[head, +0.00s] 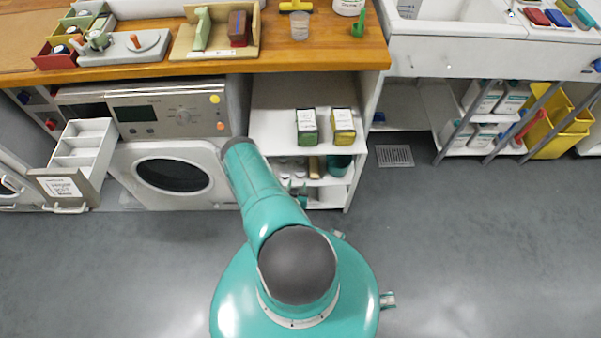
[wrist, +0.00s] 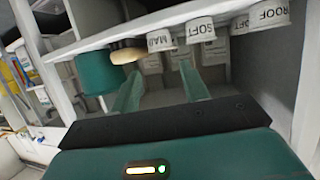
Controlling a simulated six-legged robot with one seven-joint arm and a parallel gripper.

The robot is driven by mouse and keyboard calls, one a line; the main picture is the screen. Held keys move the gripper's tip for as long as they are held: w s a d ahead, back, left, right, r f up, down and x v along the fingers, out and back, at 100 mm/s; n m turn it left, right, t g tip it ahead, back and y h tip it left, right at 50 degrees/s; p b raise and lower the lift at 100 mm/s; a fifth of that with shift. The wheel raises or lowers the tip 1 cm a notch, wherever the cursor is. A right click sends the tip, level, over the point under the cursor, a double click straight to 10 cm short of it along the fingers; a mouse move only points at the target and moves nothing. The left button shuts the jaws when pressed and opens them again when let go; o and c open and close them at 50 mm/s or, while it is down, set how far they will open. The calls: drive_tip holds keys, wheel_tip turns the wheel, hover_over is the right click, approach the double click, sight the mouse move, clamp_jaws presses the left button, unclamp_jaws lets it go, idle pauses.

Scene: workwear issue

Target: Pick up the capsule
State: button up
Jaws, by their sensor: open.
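Several small white tapered cups with printed labels, which look like capsules, line the shelf edge. In the wrist view one reads "MAIN" (wrist: 165,38), one "SOFT" (wrist: 201,31) and one "ROOF" (wrist: 262,17); I cannot tell which one is meant. Small white cups (head: 284,168) also show on the open shelf in the head view. My gripper (wrist: 162,73) is open and empty, its two teal fingers spread and pointing at the shelf. The "MAIN" cup appears just beyond the gap between the fingertips, not held. My arm largely hides the gripper in the head view.
A beige-and-dark item (wrist: 127,52) and a teal container (wrist: 98,73) sit beside the cups. Shelf boards and a side wall (wrist: 298,75) bound the space. Green (head: 307,127) and yellow (head: 343,126) boxes stand above.

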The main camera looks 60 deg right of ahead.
sight(300, 174)
drive_tip(key=x, duration=0.8)
drive_tip(key=shift+w+f, duration=0.15)
drive_tip(key=shift+f, duration=0.05)
drive_tip(key=c, duration=0.6)
